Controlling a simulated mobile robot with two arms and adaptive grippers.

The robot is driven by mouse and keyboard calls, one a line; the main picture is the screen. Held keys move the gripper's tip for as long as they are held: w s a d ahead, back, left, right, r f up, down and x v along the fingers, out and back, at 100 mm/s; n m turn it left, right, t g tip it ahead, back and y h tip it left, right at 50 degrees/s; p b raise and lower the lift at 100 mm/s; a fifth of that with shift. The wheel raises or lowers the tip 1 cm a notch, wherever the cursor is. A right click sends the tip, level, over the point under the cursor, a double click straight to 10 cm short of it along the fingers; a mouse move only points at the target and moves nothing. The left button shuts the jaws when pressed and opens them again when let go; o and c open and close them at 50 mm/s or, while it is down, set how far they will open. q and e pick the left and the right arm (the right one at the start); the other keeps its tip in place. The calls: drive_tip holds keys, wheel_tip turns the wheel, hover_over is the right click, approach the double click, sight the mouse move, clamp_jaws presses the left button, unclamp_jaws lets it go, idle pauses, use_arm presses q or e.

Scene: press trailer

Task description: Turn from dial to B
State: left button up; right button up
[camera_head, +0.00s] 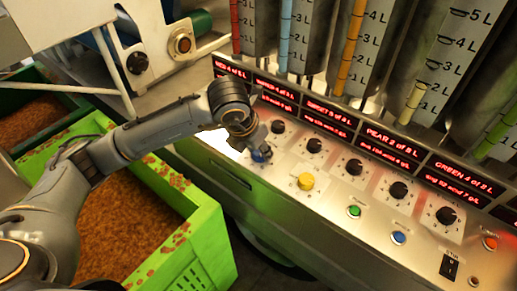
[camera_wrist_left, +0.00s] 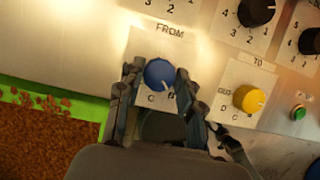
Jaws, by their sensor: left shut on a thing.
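The FROM dial is a blue round knob on a metal panel. It shows in the left wrist view (camera_wrist_left: 158,73), under the printed word FROM, with a letter C and another partly hidden letter below it. In the head view the blue dial (camera_head: 262,154) sits at the left end of the panel, partly covered by my gripper. My left gripper (camera_head: 257,148) is shut on the blue dial, with one finger on each side of it. My right gripper is not in view.
A yellow TO dial (camera_head: 306,181) stands to the right. Several black dials, a green button (camera_head: 354,211), a blue button (camera_head: 398,237) and a black switch (camera_head: 449,266) share the panel. Red displays and graduated tanks rise behind. A green crate (camera_head: 205,240) of brown material stands left.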

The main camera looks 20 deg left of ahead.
use_arm(q)
drive_tip(key=o, duration=1.2)
drive_tip(key=shift+c, duration=0.2)
drive_tip(key=v, duration=1.2)
